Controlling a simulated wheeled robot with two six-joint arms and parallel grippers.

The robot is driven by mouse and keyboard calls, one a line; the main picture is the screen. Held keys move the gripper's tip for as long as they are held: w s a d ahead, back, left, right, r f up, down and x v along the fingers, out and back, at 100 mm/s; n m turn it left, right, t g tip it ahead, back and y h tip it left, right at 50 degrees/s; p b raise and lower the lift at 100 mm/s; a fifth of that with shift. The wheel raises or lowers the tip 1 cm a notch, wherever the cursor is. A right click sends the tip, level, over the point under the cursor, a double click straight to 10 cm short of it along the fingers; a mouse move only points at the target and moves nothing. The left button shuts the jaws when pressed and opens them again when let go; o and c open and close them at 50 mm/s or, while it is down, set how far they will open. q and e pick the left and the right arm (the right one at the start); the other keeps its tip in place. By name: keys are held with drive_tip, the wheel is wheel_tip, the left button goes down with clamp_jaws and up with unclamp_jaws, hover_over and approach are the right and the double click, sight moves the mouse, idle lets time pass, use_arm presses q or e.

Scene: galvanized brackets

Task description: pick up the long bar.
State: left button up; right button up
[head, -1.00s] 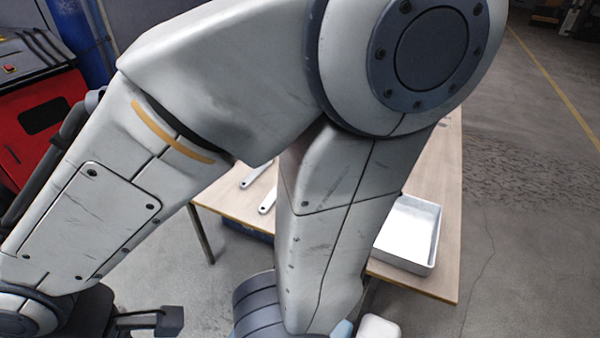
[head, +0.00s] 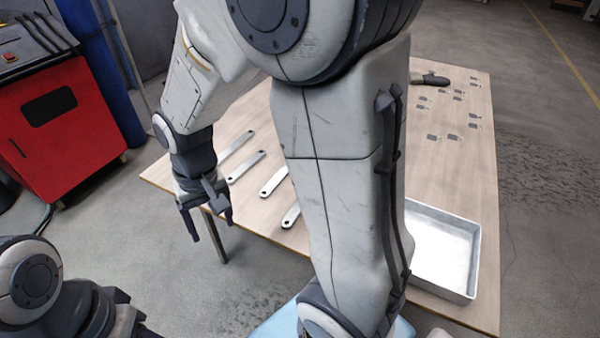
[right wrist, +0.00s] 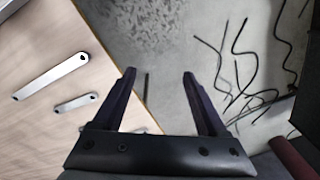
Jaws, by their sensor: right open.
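Several flat metal bars with holes lie on the wooden table in the head view. Two more, a third bar (head: 273,184) and a near bar (head: 291,215), are partly hidden by my arm. In the right wrist view a long bar (right wrist: 50,77) and a shorter bar (right wrist: 76,102) lie left of the fingers. My right gripper (head: 211,228) is open and empty near the table's left edge, apart from the bars; its fingers show in the wrist view (right wrist: 158,75). My left gripper (head: 125,315) is partly visible at lower left.
A metal tray (head: 475,270) stands at the table's right front. Small brackets (head: 454,137) and a dark tool (head: 432,79) lie farther back. A red cabinet (head: 70,130) stands left. Bare table (head: 160,170) shows around the bars.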

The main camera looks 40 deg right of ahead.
drive_tip(key=w+d+f+m, duration=0.2)
drive_tip(key=w+d+m, duration=0.2)
drive_tip(key=d, duration=0.3)
drive_tip(key=m+p, duration=0.2)
drive_tip(key=m, duration=0.6)
approach(293, 213)
wheel_tip(293, 213, up, 2)
drive_tip(key=w+d, duration=0.1)
drive_tip(key=d, duration=0.1)
drive_tip(key=f, duration=0.2)
drive_tip(key=d+f, duration=0.1)
drive_tip(key=f, duration=0.1)
drive_tip(key=shift+f, duration=0.2)
drive_tip(key=shift+w+f+p, duration=0.2)
drive_tip(key=shift+f, duration=1.3)
drive_tip(key=shift+w+f+p, duration=0.15)
drive_tip(key=shift+f+p, duration=0.05)
drive_tip(key=shift+f, duration=1.3)
clamp_jaws()
